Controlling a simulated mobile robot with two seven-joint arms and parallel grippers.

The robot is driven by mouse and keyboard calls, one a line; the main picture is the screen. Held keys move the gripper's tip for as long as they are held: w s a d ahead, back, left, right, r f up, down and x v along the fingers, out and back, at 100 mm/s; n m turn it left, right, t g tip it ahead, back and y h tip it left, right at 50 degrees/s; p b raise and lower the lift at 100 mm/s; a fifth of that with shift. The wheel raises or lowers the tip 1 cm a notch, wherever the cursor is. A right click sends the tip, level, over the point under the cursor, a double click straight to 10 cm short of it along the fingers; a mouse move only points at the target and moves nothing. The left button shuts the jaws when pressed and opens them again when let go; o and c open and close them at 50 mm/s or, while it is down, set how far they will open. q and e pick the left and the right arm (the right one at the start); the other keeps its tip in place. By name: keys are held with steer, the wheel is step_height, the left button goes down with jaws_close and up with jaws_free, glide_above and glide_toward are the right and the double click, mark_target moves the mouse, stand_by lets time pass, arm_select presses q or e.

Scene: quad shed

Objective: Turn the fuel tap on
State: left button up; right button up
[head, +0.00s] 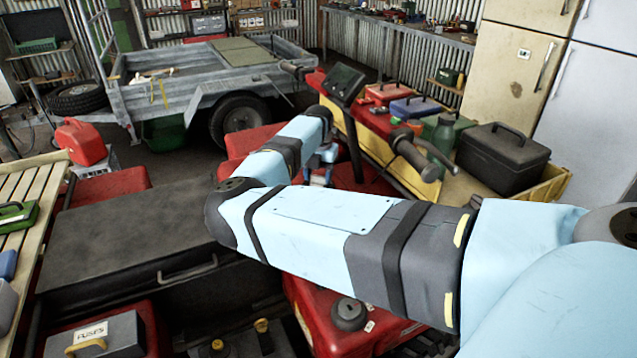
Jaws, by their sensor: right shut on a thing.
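The red quad (335,335) stands in front of me, with a black cap (349,314) on its red body, a dark display (343,83) and a black handlebar grip (412,155). My right arm crosses the picture from the right and bends back at the elbow. My right gripper (320,167) is partly visible beyond the forearm, low among the quad's red parts. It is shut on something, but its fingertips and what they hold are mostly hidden. I cannot make out the fuel tap or its lever position. My left gripper is not in view.
A black toolbox (503,158) and smaller boxes stand in a yellow-sided tray at the right. A grey trailer (185,90) stands behind. A red fuel can (81,141) and slatted bench (38,190) are at the left. A "FUSES" box (95,338) is at the front left.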

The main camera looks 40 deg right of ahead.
mark_target(319, 176)
steer(key=m+b, duration=0.2)
steer(key=shift+m, duration=0.7)
steer(key=o, duration=0.9)
steer(key=shift+o, duration=0.2)
steer(key=shift+r, duration=0.1)
step_height(319, 176, up, 14)
steer(key=shift+b, duration=0.45)
steer(key=shift+f, duration=0.2)
